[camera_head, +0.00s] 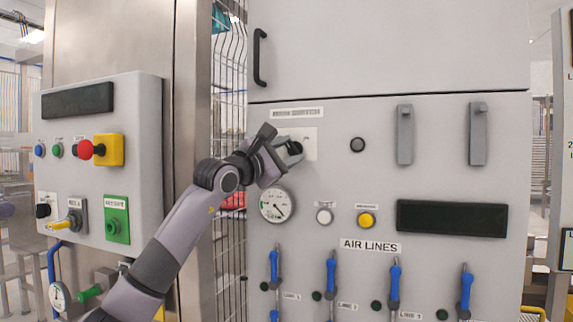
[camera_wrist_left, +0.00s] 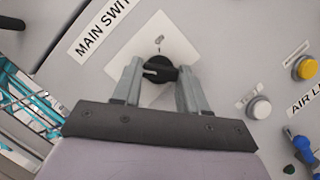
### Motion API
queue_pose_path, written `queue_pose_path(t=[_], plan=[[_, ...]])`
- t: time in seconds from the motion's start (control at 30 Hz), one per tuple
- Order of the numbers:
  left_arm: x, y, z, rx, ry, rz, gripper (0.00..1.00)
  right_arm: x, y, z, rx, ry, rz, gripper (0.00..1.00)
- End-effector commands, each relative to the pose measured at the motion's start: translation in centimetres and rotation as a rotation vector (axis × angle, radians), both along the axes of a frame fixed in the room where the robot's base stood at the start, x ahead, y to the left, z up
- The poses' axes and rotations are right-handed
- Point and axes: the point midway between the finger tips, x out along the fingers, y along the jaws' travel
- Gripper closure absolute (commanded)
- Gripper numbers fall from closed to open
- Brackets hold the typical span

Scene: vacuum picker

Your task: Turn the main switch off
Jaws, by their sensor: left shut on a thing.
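The main switch is a black rotary knob (camera_wrist_left: 160,69) on a light square plate (camera_wrist_left: 181,47), under a label that reads "MAIN SWIT" in the left wrist view. In the head view the plate (camera_head: 311,143) shows on the grey cabinet, with the knob mostly hidden by my gripper. My left gripper (camera_head: 291,150) reaches it from the left. In the left wrist view my left gripper (camera_wrist_left: 156,78) has one finger on each side of the knob and is shut on it. The knob's pale pointer mark points to the left in that view. My right gripper is not in view.
A round gauge (camera_head: 277,205), a white button (camera_head: 324,216) and a yellow button (camera_head: 366,220) sit below the switch. Blue-handled air line valves (camera_head: 331,272) stand lower. A control box (camera_head: 148,150) with a red emergency button (camera_head: 85,149) is at the left.

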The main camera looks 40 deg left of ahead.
Motion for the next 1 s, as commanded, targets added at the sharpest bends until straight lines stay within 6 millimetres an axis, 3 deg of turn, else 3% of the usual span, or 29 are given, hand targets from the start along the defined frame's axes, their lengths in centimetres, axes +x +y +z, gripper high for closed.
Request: queue_pose_path(t=[0.23, 0.87, 0.9, 0.97, 1.0], plan=[[0.1, -0.1, -0.3, -0.113, -0.025, 0.001, 0.88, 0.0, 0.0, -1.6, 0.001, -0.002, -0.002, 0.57], [0.1, -0.1, -0.2, -0.163, -0.034, 0.000, 0.88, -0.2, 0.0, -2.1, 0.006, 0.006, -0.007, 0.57], [0.1, -0.1, -0.2, -0.163, -0.034, 0.000, 0.54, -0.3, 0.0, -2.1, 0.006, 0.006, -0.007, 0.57], [0.1, -0.1, -0.2, -0.163, -0.034, 0.000, 0.35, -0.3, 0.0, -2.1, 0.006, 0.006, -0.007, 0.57], [0.1, -0.1, -0.2, -0.163, -0.034, 0.000, 0.32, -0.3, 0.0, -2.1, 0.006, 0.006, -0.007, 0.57]])
